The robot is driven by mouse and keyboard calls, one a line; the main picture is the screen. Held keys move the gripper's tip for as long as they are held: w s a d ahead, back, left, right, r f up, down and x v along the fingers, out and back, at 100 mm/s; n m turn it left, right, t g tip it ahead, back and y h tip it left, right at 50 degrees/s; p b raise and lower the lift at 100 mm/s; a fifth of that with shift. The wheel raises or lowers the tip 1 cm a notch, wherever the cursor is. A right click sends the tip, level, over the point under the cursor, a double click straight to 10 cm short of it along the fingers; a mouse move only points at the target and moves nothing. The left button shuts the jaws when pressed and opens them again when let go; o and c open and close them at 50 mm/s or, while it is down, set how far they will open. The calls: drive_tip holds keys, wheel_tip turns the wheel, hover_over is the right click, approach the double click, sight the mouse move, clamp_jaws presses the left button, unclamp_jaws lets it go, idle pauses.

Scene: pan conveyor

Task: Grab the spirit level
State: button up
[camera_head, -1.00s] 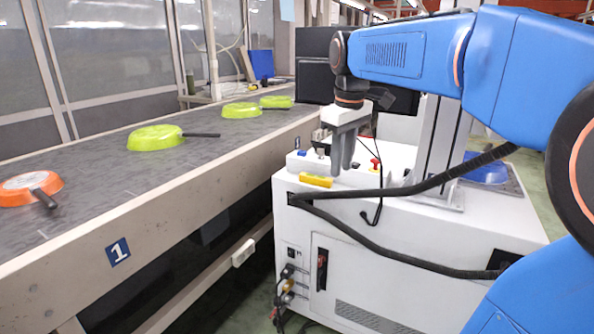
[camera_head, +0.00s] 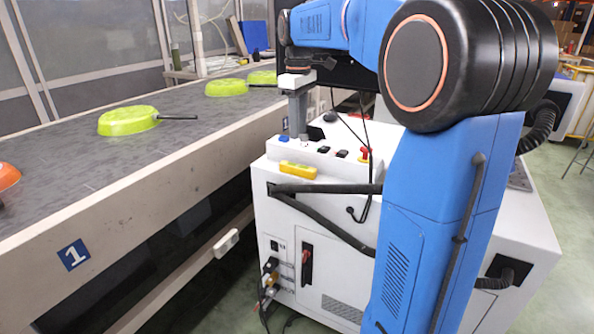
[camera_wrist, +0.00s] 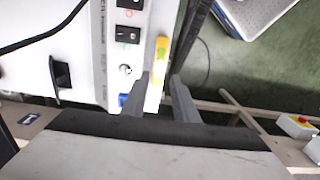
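The spirit level (camera_head: 298,170) is a small yellow bar at the front edge of the white cabinet's top. My gripper (camera_head: 298,134) points down above the cabinet top, just behind the level in the head view. In the wrist view my gripper (camera_wrist: 160,84) has its two grey fingers apart with nothing held.
The white cabinet (camera_head: 340,215) carries a raised control strip with switches, a blue button (camera_head: 284,139) and a red knob (camera_head: 364,155). A black cable hangs nearby. The conveyor (camera_head: 190,125) at left bears green pans (camera_head: 128,120) and an orange pan (camera_head: 8,177).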

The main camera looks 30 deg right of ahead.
hover_over(296, 166)
drive_tip(key=f, duration=0.6)
drive_tip(key=shift+s+d+f, duration=0.2)
drive_tip(key=shift+d+f, duration=0.05)
drive_tip(key=f, duration=0.3)
drive_tip(key=shift+w+a+f, duration=0.15)
drive_tip(key=shift+w+f, duration=0.2)
drive_tip(key=shift+f, duration=0.75)
clamp_jaws()
